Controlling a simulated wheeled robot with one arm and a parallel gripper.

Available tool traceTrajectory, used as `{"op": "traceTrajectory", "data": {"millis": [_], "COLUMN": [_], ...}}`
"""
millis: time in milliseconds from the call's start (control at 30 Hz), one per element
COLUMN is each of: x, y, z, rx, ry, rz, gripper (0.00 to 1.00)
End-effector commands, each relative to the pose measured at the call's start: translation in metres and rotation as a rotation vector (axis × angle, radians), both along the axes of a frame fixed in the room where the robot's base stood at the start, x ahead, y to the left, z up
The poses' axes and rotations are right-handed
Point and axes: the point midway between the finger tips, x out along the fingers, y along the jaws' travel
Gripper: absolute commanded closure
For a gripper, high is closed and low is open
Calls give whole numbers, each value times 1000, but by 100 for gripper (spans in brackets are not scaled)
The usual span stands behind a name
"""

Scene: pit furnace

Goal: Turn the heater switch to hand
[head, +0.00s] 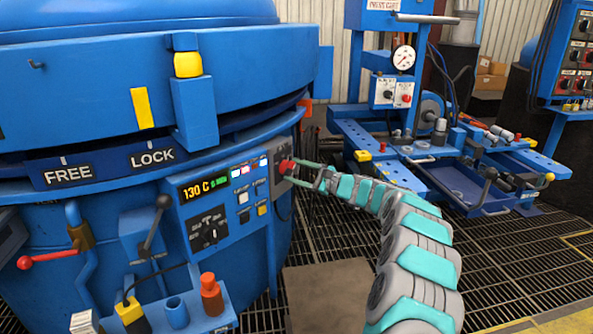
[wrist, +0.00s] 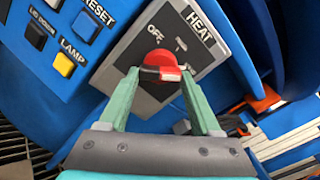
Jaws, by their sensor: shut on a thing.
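The heater switch is a red knob (wrist: 158,63) on a grey plate (wrist: 134,49) marked HEAT and OFF in the wrist view. In the head view the red knob (head: 284,167) is on the right end of the blue furnace's control panel. My gripper (wrist: 160,74) has one green finger on each side of the knob, closed on it. In the head view my gripper (head: 295,164) reaches the knob from the right. OFF is at the plate's upper left. Part of the plate is hidden by the knob and fingers; I cannot read a HAND mark or the pointer's direction.
A display reading 130 C (head: 204,187) and a black rotary knob (head: 210,236) are left of the switch. The yellow LAMP button (wrist: 63,64) is close to my left finger. A blue test bench (head: 430,150) stands at the right, across open floor grating.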

Motion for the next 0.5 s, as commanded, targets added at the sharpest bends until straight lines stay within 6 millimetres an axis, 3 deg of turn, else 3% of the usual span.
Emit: {"op": "traceTrajectory", "data": {"millis": [400, 433, 500], "x": [1, 1, 1], "y": [-2, -2, -2], "z": [-2, -2, -1], "rx": [3, 3, 2], "ry": [8, 8, 7], "rz": [-3, -3, -3], "gripper": [91, 32, 24]}}
